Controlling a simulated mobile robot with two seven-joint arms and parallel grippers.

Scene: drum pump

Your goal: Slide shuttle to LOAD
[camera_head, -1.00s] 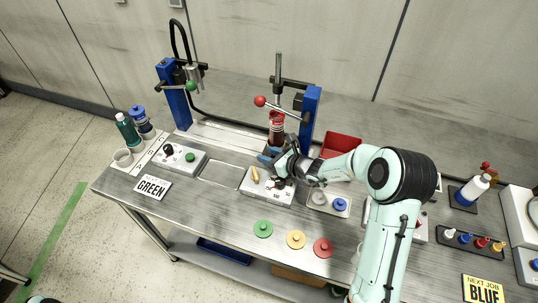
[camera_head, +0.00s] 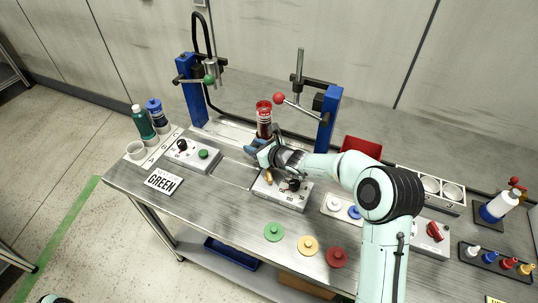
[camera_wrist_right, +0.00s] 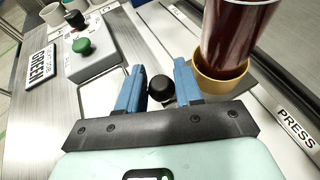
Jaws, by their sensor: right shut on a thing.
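The shuttle carries a dark red cylinder (camera_head: 264,122) standing in a yellow-orange cup (camera_wrist_right: 222,82). It stands on the rail (camera_head: 228,131) between the two blue press posts. A round black knob (camera_wrist_right: 160,87) sits beside the cup. My right gripper (camera_wrist_right: 160,84) has its two blue fingers around this knob. In the head view my right gripper (camera_head: 257,149) is just in front of the cylinder, and its wrist hides the knob and the shuttle's base. A PRESS label (camera_wrist_right: 297,128) shows by the rail in the right wrist view. I see no LOAD label. My left gripper is out of view.
The right post (camera_head: 328,118) with a red-ball lever (camera_head: 279,98) stands right of the cylinder; the left post (camera_head: 190,100) has a green-ball lever (camera_head: 209,79). Control boxes (camera_head: 193,155) (camera_head: 284,196) sit in front. The rail left of the cylinder looks clear.

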